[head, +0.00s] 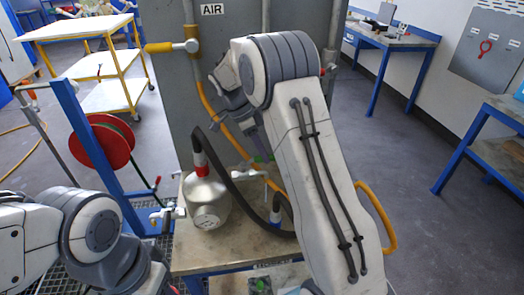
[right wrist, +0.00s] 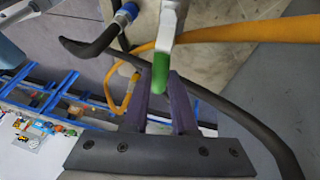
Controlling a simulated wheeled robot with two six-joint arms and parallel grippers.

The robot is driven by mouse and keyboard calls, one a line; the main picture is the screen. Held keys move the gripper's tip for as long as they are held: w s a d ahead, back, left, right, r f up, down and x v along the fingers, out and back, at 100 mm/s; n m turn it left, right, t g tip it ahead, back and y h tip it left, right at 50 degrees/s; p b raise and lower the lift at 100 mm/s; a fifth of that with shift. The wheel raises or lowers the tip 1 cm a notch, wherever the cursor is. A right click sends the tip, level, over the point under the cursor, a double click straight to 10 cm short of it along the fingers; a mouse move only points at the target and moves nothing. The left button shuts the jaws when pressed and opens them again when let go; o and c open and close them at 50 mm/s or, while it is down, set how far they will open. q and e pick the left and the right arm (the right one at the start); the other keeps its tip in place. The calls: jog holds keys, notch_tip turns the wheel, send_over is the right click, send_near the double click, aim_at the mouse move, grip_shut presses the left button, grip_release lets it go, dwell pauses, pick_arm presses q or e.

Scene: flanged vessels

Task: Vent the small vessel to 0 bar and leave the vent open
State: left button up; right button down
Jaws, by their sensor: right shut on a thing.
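The small vessel (head: 207,196) is a rounded silver metal tank on the bench. A red-banded fitting (head: 200,160) with a black hose is on its top, and a pale round face on its front is too small to read. My right gripper (head: 261,152) is beside the vessel, to its right, partly hidden by my own forearm. In the right wrist view, the purple fingers (right wrist: 158,88) are shut on a green valve handle (right wrist: 160,70), which hangs from a white-metal valve body (right wrist: 172,20). My left arm is at the lower left, its gripper out of view.
A grey panel labelled AIR (head: 212,10) stands behind the bench (head: 215,255). A yellow-handled valve (head: 165,47) sits at its left, with a yellow hose (head: 222,122) running down. A black hose (head: 250,215) loops across the bench. A red reel (head: 100,141) stands left.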

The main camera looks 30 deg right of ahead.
jog(key=c, duration=0.7)
grip_release()
jog(key=shift+r, duration=0.1)
jog(key=shift+v, duration=5.15)
